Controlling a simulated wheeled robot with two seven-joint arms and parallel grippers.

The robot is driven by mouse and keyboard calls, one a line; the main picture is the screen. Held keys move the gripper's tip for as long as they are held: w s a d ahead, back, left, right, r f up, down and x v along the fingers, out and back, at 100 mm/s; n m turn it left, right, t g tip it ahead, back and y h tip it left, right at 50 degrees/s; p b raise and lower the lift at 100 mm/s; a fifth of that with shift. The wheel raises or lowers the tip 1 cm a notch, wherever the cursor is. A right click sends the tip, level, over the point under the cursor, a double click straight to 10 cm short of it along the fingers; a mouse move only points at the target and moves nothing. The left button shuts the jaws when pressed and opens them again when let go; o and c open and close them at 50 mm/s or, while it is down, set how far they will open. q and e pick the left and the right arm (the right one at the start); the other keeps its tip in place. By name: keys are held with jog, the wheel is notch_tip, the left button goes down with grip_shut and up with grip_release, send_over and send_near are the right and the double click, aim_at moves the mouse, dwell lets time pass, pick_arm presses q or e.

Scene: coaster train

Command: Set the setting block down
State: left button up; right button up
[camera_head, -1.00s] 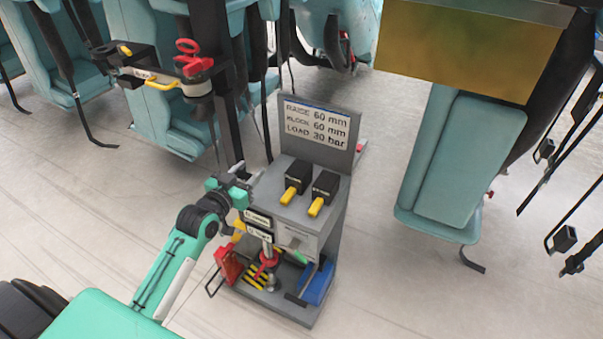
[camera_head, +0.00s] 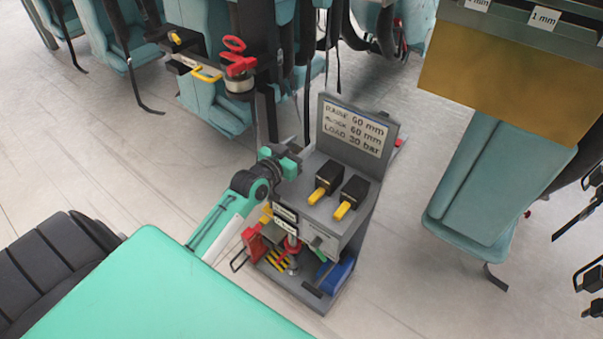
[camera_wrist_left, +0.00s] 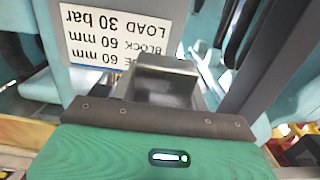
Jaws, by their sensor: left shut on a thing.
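In the wrist view a grey metal block (camera_wrist_left: 165,82), which I take for the setting block, sits just beyond the dark edge of my left gripper. The gripper is shut on it, but the fingertips are hard to make out. In the head view my left gripper (camera_head: 290,162) is at the left side of the grey stand (camera_head: 352,215), beside the sign plate (camera_head: 355,127). The block cannot be made out clearly there. The sign reads block 60 mm and load 30 bar, and shows upside down in the wrist view (camera_wrist_left: 120,35). My right gripper is out of view.
Two black units with yellow handles (camera_head: 327,180) stand on the stand's top. Red, yellow and blue gear (camera_head: 338,275) fills its lower shelf. Teal seats (camera_head: 490,190) stand to the right and behind. A brass-coloured panel (camera_head: 510,80) hangs at the upper right. Floor is open at left.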

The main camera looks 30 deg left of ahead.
pick_arm(q)
send_over(299, 180)
notch_tip(299, 180, down, 6)
jog(key=shift+f+b, duration=0.2)
jog(key=shift+b, duration=0.1)
notch_tip(299, 180, down, 4)
jog(key=shift+r, duration=0.1)
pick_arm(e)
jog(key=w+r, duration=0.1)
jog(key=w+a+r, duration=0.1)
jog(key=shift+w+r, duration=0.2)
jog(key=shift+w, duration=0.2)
pick_arm(q)
jog(key=shift+f+b, duration=0.2)
jog(key=shift+b, duration=0.15)
jog(key=o, duration=1.3)
jog(key=shift+o, duration=0.7)
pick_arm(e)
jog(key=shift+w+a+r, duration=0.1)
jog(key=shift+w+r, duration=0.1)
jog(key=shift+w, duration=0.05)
